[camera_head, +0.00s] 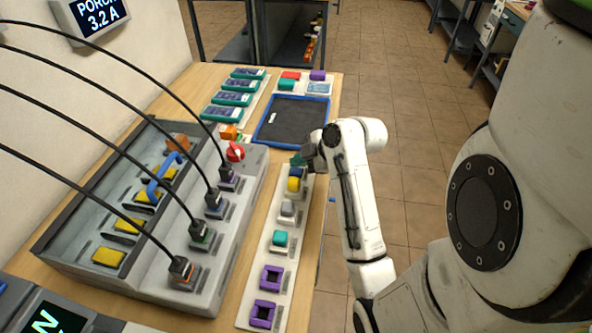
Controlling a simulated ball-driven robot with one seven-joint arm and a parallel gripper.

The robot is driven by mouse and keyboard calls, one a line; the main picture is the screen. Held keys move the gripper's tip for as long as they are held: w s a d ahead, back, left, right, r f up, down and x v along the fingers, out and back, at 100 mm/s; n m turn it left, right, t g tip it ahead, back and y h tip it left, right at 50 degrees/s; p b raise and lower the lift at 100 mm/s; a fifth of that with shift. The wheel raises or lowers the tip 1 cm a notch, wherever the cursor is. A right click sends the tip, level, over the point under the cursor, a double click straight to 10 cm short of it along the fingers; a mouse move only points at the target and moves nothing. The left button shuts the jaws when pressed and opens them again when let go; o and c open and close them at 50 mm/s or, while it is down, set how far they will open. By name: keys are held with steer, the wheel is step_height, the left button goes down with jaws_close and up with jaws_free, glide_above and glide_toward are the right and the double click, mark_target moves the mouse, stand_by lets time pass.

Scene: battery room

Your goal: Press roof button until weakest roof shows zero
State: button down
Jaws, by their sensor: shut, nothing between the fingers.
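A white strip (253,291) on the wooden bench carries a yellow button (294,184), a grey button (287,208), a teal button (280,238) and two purple square frames (271,268). I cannot read which is the roof button. My gripper (304,161) is shut and empty, just above the strip's far end, close to the yellow button. Whether it touches anything there is unclear. A dark screen (50,320) at the bottom left shows a partial green letter. No roof reading is visible.
A grey box (215,260) with a red knob (235,152), yellow blocks, a blue handle (165,175) and several cabled plugs stands left of the strip. A blue-rimmed tray (323,119) and several teal packs (232,99) lie behind. Tiled floor (420,150) is open at right.

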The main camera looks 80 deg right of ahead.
mark_target(299, 172)
steer(key=shift+f, duration=0.35)
steer(key=shift+f+b, duration=0.35)
stand_by(0.8)
steer(key=shift+r, duration=0.1)
steer(key=shift+r+p, duration=0.7)
steer(key=shift+p, duration=0.05)
step_height(299, 172, up, 5)
steer(key=p, duration=0.4)
stand_by(0.9)
